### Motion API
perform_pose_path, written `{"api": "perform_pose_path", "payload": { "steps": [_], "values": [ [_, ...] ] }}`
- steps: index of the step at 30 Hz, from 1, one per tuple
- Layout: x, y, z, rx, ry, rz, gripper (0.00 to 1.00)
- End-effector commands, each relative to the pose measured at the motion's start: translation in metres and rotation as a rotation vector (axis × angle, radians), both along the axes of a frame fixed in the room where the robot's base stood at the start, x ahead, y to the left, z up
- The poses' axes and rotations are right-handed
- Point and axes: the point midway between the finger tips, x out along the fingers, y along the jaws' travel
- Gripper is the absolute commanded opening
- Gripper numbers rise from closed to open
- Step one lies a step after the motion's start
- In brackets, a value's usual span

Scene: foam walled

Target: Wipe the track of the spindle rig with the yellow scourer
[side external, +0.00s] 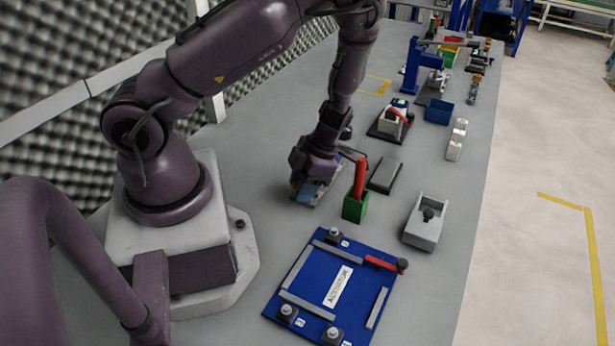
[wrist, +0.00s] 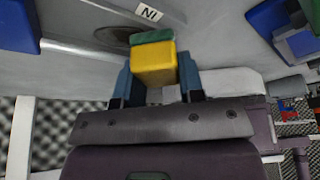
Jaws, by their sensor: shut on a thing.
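My gripper (side external: 316,190) is low over the bench, left of the green holder, in the side external view. In the wrist view its two blue fingers (wrist: 158,84) are shut on the yellow scourer (wrist: 154,66), a yellow block with a green pad at its far end. In the side external view the scourer is mostly hidden by the fingers. The green pad is close to a grey surface with a dark round patch (wrist: 117,36) and an "IN" label (wrist: 149,14); contact cannot be told. I cannot tell for certain which fixture is the spindle rig.
A blue "ACTUATOR" board (side external: 312,262) lies in front. A grey fixture (side external: 425,222) stands right. A blue bin (side external: 438,110) and other fixtures stand farther back.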

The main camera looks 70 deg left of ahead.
Motion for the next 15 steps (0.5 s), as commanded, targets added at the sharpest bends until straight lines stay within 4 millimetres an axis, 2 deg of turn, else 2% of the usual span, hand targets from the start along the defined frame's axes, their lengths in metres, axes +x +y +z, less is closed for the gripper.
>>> {"api": "perform_pose_path", "payload": {
  "steps": [15],
  "values": [
    [-0.0051,-0.0058,0.0028,0.000,-0.001,-0.001,0.14]
  ]
}}
